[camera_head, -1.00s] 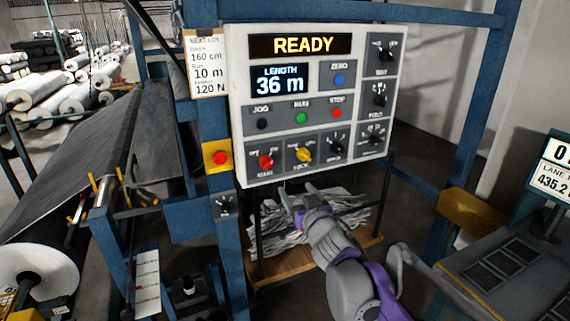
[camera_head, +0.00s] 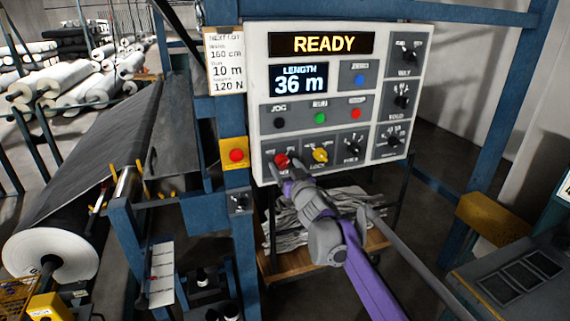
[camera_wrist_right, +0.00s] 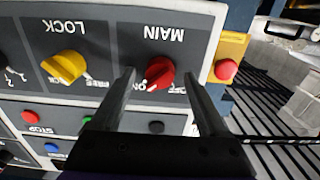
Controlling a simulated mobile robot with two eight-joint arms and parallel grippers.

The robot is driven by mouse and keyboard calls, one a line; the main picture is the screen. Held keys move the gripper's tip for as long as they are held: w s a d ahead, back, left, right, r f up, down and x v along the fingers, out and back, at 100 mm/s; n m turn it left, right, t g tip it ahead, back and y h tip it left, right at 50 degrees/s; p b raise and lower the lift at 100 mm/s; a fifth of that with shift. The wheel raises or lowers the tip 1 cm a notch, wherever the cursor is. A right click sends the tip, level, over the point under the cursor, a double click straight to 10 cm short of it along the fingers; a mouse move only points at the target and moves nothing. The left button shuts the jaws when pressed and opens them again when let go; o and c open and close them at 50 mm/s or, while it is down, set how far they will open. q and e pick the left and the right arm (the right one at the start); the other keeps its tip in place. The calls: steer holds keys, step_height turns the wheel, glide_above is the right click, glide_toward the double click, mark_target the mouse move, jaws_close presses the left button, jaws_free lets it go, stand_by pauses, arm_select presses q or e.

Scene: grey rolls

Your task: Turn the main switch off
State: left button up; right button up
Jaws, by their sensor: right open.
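The main switch is a red rotary knob (camera_head: 282,160) at the lower left of the control panel (camera_head: 262,100). In the wrist view, which is upside down, the red knob (camera_wrist_right: 158,70) sits by the word MAIN, its white mark towards ON. My right gripper (camera_head: 284,166) is at the knob in the head view. In the wrist view its open fingers (camera_wrist_right: 160,78) appear on either side of the knob; contact cannot be told. My left gripper is not in view.
A yellow LOCK knob (camera_head: 320,155) is just right of the main switch. A red button on a yellow box (camera_head: 236,155) is to the left. JOG, RUN (camera_head: 320,118) and STOP buttons sit above. A blue post (camera_head: 243,235) stands beside the panel.

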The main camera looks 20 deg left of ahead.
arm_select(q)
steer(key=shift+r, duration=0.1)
arm_select(e)
steer(key=shift+w+a, duration=0.2)
steer(key=shift+w, duration=0.1)
steer(key=shift+c, duration=0.3)
jaws_close()
